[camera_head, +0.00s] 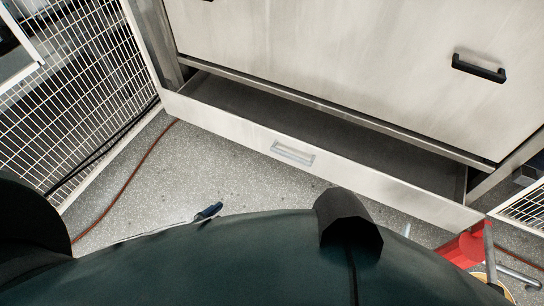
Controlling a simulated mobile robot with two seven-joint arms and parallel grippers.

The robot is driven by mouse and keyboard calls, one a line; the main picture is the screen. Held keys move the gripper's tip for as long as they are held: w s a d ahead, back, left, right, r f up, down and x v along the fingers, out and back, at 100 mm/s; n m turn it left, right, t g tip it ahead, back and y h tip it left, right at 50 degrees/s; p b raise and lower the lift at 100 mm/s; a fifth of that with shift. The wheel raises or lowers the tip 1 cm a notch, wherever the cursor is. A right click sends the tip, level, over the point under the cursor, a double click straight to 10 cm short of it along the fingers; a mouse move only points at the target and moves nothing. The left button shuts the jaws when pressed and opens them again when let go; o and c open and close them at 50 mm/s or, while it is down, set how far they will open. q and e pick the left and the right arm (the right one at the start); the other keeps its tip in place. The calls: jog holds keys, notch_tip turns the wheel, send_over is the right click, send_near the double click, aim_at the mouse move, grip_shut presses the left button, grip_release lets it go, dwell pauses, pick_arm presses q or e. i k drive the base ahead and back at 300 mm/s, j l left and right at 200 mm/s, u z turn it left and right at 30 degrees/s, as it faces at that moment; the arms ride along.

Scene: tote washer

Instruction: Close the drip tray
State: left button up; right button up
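The drip tray (215,115) is a wide, pale metal drawer at the bottom of the washer (330,50). It is pulled partly out, and its dark inside shows behind the front panel. A recessed light handle (293,152) sits near the middle of its front. Neither of my grippers can be seen. Dark parts of my own body fill the bottom of the view, in front of the tray and apart from its front panel.
White wire mesh fencing (75,85) stands at the left, with another piece at the right edge. A reddish cable (122,180) and a blue-handled tool (208,211) lie on the speckled floor. A red object (463,250) is near the tray's right end. A black handle (479,68) is on the upper panel.

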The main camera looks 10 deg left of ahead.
aim_at(425, 185)
jog(key=i+j, duration=0.1)
jog(key=j, duration=0.25)
jog(key=i+j, duration=0.15)
jog(key=j, duration=0.25)
jog(key=i+j, duration=0.1)
jog(key=j, duration=0.25)
jog(key=i+j+u, duration=0.1)
jog(key=j, duration=0.25)
jog(key=i+j, duration=0.1)
jog(key=i, duration=0.5)
jog(key=i+j, duration=0.1)
jog(key=i, duration=0.45)
